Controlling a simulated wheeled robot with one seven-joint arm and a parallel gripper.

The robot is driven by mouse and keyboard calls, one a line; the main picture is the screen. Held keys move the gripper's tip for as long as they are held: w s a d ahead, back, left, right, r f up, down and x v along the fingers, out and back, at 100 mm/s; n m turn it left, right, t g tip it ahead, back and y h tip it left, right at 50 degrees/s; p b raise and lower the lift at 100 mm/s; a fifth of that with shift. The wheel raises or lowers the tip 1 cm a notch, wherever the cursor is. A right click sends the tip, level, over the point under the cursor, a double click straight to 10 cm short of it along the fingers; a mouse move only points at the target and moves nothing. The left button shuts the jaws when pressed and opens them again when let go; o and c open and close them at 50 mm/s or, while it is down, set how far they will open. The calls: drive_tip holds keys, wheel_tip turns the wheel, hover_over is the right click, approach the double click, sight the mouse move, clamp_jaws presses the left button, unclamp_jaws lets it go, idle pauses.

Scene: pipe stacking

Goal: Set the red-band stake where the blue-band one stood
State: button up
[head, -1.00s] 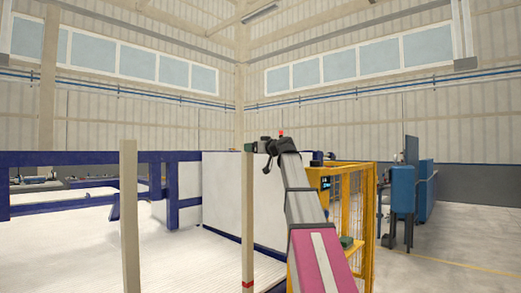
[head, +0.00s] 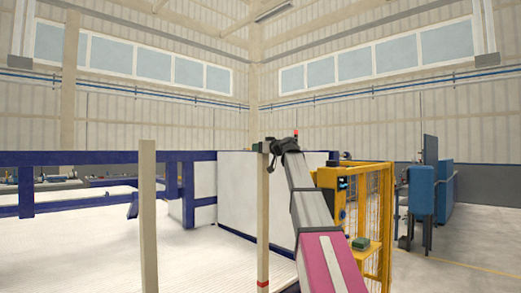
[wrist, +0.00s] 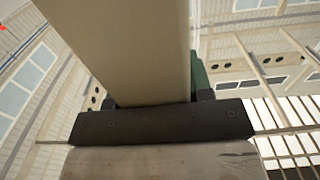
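The red-band stake (head: 263,220) stands upright, a slim beige post with a red band near the bottom of the head view. My gripper (head: 266,148) is at its top, with the fingers on either side of it. In the wrist view a wide beige stake face (wrist: 125,45) rises from the dark gripper bar (wrist: 165,122). A green finger lies flush along its right side, and a small part of the other finger shows at its left. The gripper looks shut on the stake. Another beige stake (head: 148,215) stands to the left; no band shows on it.
A blue frame (head: 80,158) surrounds a white ribbed surface (head: 200,265) behind the stakes. A large white panel (head: 236,195) stands behind the red-band stake. A yellow cage (head: 375,215) is close to my arm on the right. Open floor (head: 470,265) lies further right.

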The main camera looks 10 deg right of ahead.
clamp_jaws()
drive_tip(key=shift+r, duration=4.55)
wheel_tip(320, 180, up, 12)
